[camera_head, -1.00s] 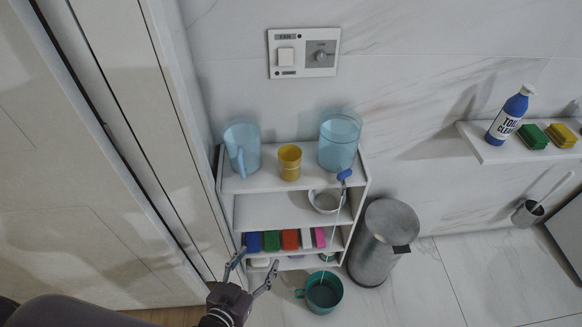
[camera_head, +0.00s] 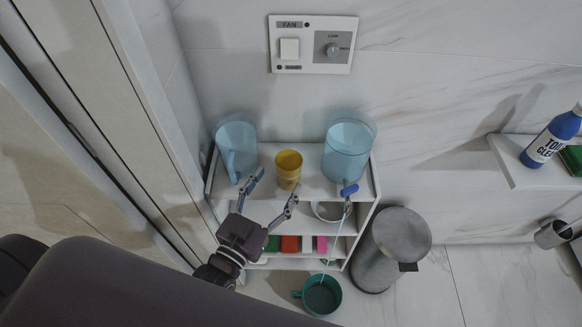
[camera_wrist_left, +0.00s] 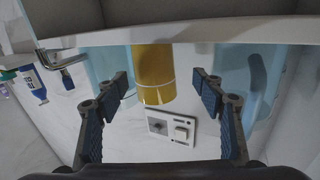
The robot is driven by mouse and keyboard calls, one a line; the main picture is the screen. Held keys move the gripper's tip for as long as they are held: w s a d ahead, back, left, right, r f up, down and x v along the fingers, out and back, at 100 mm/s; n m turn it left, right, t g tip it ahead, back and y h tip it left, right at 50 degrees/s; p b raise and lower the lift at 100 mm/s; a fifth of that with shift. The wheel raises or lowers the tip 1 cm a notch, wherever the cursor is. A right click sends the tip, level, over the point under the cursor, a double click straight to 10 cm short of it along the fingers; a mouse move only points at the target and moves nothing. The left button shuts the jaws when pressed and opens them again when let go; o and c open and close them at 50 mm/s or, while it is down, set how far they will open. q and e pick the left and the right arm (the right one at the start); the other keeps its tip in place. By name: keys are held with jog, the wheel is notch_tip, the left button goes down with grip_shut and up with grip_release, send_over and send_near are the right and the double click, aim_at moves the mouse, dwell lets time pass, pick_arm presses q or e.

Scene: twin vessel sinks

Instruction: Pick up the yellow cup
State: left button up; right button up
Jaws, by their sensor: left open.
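The yellow cup (camera_head: 288,168) stands upright on the top shelf of the white rack (camera_head: 312,188), between a blue pitcher on its left and a clear blue container on its right. My left gripper (camera_head: 273,189) is open and empty, in front of and below the cup in the head view, pointing toward it. In the left wrist view, which appears upside down, the cup (camera_wrist_left: 154,72) shows between and beyond the spread fingers (camera_wrist_left: 163,92). No contact with the cup is visible. My right gripper is not in view.
The blue pitcher (camera_head: 236,146) and clear blue container (camera_head: 347,150) flank the cup closely. A blue-headed brush (camera_head: 348,189) leans at the shelf's front right. A metal bin (camera_head: 400,240) and green mug (camera_head: 322,295) are on the floor. A door panel stands left.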

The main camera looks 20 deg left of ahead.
aim_at(293, 164)
pick_arm(q)
jog(key=w, duration=0.1)
jog(key=w+d, duration=0.1)
jog(key=w, duration=0.1)
jog(key=shift+w+d+p, duration=0.15)
jog(key=shift+d+p, duration=0.05)
jog(key=shift+p, duration=0.2)
jog(key=shift+w+d+f, duration=0.15)
jog(key=shift+w+f, duration=0.05)
jog(key=shift+w, duration=0.9)
jog(key=c, duration=1.2)
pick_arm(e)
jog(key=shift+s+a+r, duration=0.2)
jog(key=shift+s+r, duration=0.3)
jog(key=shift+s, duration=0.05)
